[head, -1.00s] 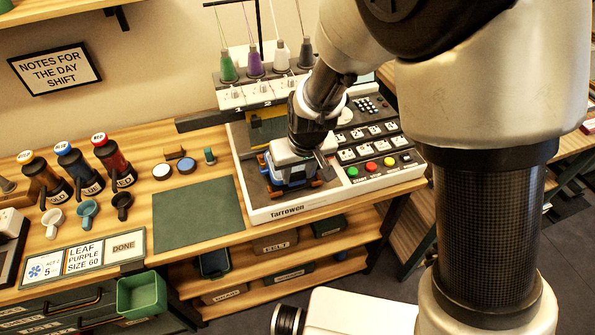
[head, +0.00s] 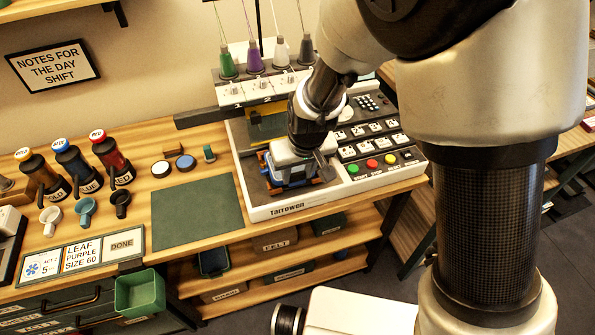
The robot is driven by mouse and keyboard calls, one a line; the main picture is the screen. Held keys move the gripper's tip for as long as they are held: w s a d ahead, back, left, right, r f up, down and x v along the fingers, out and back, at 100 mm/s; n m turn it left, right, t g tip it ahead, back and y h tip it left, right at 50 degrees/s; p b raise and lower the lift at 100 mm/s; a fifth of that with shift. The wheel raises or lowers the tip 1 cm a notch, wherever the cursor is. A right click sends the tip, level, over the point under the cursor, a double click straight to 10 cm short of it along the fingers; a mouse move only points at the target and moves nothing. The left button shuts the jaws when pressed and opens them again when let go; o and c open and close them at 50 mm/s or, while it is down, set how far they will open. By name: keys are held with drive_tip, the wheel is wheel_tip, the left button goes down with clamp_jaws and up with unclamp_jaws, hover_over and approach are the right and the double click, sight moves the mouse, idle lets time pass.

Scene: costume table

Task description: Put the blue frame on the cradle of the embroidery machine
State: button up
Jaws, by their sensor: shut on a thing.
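The embroidery machine (head: 290,212), marked Tarrowen, stands on the table with thread cones on top and a button panel at its right. My gripper (head: 292,180) points down over the left front bed of the machine. It is shut on the blue frame (head: 264,162), of which only small blue edges show beside and below the jaws. Orange-brown parts (head: 275,188) show at the sides of the gripper, low on the bed. The cradle is mostly hidden by my gripper, and I cannot tell whether the frame touches it.
A green mat (head: 194,213) lies clear left of the machine. A card board (head: 82,258) lies in front, above a green bin (head: 140,293). Shelves sit below.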

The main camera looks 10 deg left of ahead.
drive_tip(key=shift+f+b, duration=0.35)
drive_tip(key=shift+f, duration=0.05)
idle(0.4)
drive_tip(key=o, duration=1.1)
drive_tip(key=shift+c, duration=0.2)
drive_tip(key=shift+r, duration=0.1)
drive_tip(key=shift+r+p, duration=1.75)
drive_tip(key=shift+r, duration=0.45)
drive_tip(key=s+d+r+p, duration=0.2)
drive_tip(key=s+d+r, duration=0.1)
drive_tip(key=s, duration=0.2)
